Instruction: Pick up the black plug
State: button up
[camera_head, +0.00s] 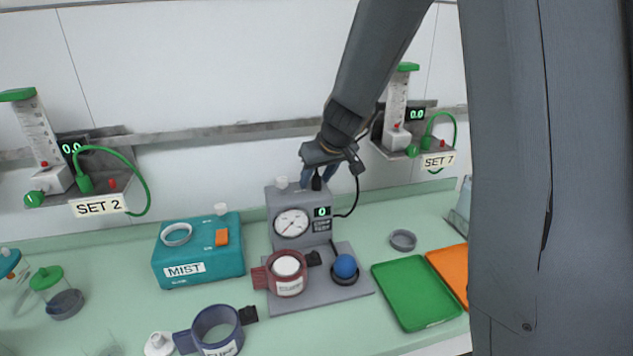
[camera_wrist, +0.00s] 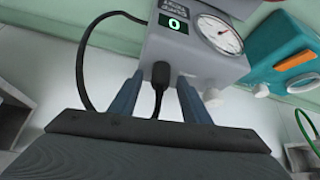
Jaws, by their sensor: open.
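The black plug (camera_wrist: 160,76) stands at the top of the grey gauge box (camera_wrist: 190,55). In the wrist view it is between my gripper's two blue fingers, with a visible gap on each side. My gripper (camera_wrist: 160,92) is open. In the head view the gripper (camera_head: 317,183) points down over the top of the gauge box (camera_head: 286,203), and the plug (camera_head: 316,182) shows as a small dark shape between the fingers. A black cord loops from the box's side up toward the gripper; where it joins the plug is hidden.
A white knob (camera_head: 281,182) sits on the box close to the fingers. A teal MIST box (camera_head: 200,262) stands left. A red cuff (camera_head: 287,272) and blue ball (camera_head: 345,266) are in front. A green tray (camera_head: 415,290) lies right. A wall rail (camera_head: 240,133) runs behind.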

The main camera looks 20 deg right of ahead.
grip_shut()
jog(key=shift+r, duration=0.15)
